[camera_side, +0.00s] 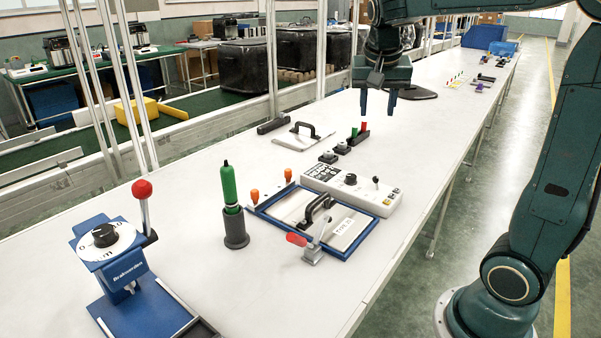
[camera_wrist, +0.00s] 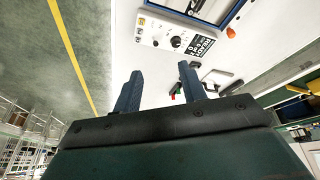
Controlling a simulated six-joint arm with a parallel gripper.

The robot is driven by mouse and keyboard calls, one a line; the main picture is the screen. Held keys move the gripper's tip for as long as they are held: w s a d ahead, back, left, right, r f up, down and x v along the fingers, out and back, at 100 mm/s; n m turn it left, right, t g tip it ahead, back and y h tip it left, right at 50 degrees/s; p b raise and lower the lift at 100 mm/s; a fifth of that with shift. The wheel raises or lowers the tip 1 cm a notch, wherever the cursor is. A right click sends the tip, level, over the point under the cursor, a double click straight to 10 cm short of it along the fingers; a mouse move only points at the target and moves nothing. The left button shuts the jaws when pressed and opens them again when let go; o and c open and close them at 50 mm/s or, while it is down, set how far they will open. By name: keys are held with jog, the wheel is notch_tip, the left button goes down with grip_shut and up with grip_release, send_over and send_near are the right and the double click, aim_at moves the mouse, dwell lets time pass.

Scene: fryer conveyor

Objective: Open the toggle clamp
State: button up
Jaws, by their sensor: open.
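The toggle clamp (camera_side: 312,254) stands at the front edge of a blue-framed tray (camera_side: 372,242). Its red-tipped handle (camera_side: 296,239) points left, and a grey metal part rises to the upper right. I cannot tell for sure whether it is clamped. A white plate (camera_side: 346,226) with a black handle (camera_side: 316,208) lies in the tray. My gripper (camera_side: 378,103) is open and empty, pointing down above the table, well behind the clamp. Its two blue fingers also show in the wrist view (camera_wrist: 160,88), where the clamp is out of sight.
A white control box (camera_side: 350,188) stands behind the tray; it also shows in the wrist view (camera_wrist: 168,37). A green cylinder in a dark holder (camera_side: 235,228) and a blue device with a red-knobbed lever (camera_side: 142,190) stand left. A loose plate (camera_side: 300,139) lies farther back.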

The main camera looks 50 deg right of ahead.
jog(key=shift+w+d+m, duration=0.25)
jog(key=shift+d+m, duration=0.05)
jog(key=shift+d, duration=0.1)
jog(key=shift+w+f, duration=0.1)
jog(key=w+a+f+m+g+y, duration=0.2)
jog(key=w+a+f+y, duration=0.1)
jog(key=a+f, duration=0.3)
jog(key=w+a+f+m+g+y, duration=0.1)
jog(key=w+a+f+y, duration=0.3)
jog(key=a, duration=0.7)
jog(key=shift+f+m+g+y, duration=0.4)
jog(key=shift+f+m+y, duration=0.2)
jog(key=shift+f, duration=0.65)
jog(key=shift+a+f, duration=0.1)
jog(key=shift+a, duration=0.05)
